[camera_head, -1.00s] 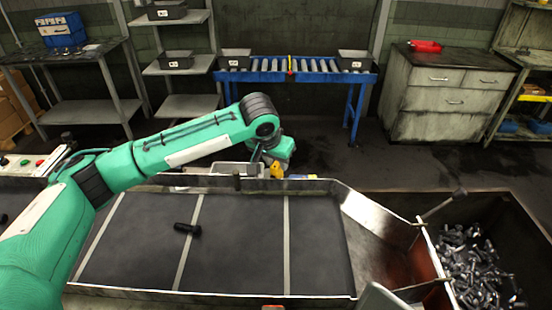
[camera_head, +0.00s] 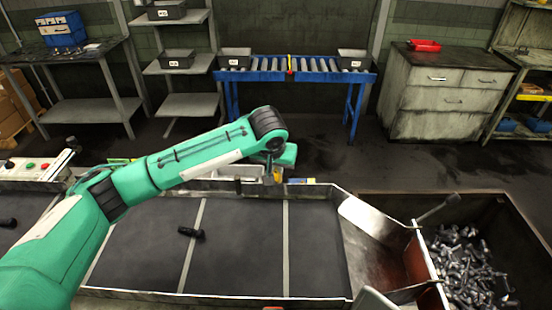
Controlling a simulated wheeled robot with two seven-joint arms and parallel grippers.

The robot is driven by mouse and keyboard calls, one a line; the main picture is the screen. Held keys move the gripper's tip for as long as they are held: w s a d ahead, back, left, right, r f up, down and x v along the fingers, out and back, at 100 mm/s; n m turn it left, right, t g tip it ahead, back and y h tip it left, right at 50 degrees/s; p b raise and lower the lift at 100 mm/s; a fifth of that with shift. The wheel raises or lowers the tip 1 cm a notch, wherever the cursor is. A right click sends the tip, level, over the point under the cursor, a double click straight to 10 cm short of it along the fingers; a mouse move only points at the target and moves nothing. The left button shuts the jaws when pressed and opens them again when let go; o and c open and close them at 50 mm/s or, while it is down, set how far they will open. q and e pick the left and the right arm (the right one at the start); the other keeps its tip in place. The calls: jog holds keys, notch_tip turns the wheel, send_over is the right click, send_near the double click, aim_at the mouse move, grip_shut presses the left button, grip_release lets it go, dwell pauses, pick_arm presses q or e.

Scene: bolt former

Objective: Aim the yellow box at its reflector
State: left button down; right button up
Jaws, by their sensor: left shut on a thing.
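My left gripper (camera_head: 271,170) is at the far rim of the conveyor, at the end of the green arm that comes in from the left. Its jaws point down and are small in view. It is shut on a small yellow box (camera_head: 278,175), which is largely hidden by the gripper. Which way the box faces cannot be told. I cannot make out a reflector.
A dark bolt (camera_head: 191,232) lies on the black conveyor belt (camera_head: 245,255). A control panel with buttons (camera_head: 32,166) stands at left. A blue roller table (camera_head: 295,76) stands behind, with clear floor before it.

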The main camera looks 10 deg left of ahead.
pick_arm(q)
jog(key=shift+d+r+n+y+p, duration=0.1)
jog(key=shift+r+n+y+p, duration=0.2)
jog(key=shift+n+p, duration=0.55)
jog(key=shift+f+n+p, duration=0.2)
jog(key=shift+n+p, duration=0.25)
jog(key=shift+p, duration=0.05)
jog(key=shift+y, duration=0.3)
pick_arm(e)
notch_tip(320, 180, up, 4)
jog(key=shift+f, duration=0.15)
pick_arm(q)
jog(key=c, duration=1.5)
grip_release()
jog(key=shift+f, duration=0.1)
jog(key=shift+c, duration=0.2)
pick_arm(e)
jog(key=shift+f, duration=0.1)
